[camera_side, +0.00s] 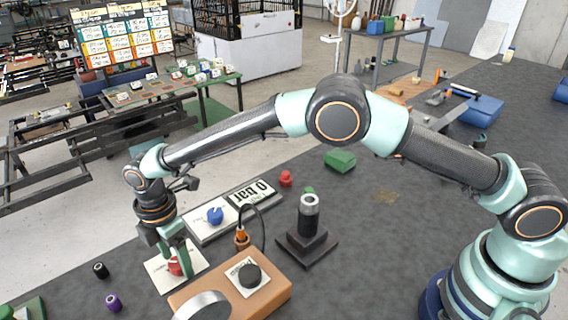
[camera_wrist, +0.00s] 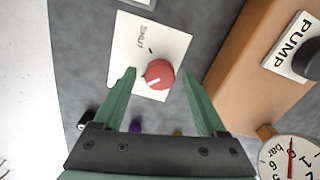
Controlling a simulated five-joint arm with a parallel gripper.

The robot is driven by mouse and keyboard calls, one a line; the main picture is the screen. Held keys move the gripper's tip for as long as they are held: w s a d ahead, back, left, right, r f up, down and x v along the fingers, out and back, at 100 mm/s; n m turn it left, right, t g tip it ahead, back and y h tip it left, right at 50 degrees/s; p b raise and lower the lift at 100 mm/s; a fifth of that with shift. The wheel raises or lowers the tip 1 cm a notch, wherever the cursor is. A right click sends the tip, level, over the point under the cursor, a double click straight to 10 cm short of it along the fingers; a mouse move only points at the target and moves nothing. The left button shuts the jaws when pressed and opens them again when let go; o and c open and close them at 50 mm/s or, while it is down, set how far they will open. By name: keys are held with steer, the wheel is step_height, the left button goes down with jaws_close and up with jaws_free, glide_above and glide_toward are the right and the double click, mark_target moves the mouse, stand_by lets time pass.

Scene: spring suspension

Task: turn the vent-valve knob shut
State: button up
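A red knob (camera_wrist: 160,74) sits on a white plate (camera_wrist: 175,35) in the wrist view. The plate carries a word that looks like "SHUT" and a short black mark. The knob's white pointer line is turned toward the lower left, away from that mark. My gripper (camera_wrist: 159,74) is open, with one green finger on each side of the knob and a small gap at both sides. In the side view my gripper (camera_side: 180,262) reaches down over the red knob (camera_side: 175,267) and partly hides it.
An orange-brown box (camera_side: 265,295) with a black pump knob (camera_side: 250,276) and a round gauge (camera_wrist: 290,158) stands close to the right. Small black (camera_side: 101,270) and purple (camera_side: 113,302) cylinders lie left.

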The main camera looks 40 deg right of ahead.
jaws_close()
steer(key=shift+m, duration=0.4)
steer(key=m, duration=0.3)
steer(key=shift+m, duration=0.4)
steer(key=m, duration=0.4)
steer(key=shift+m, duration=0.3)
steer(key=m, duration=0.4)
steer(key=shift+m, duration=2.2)
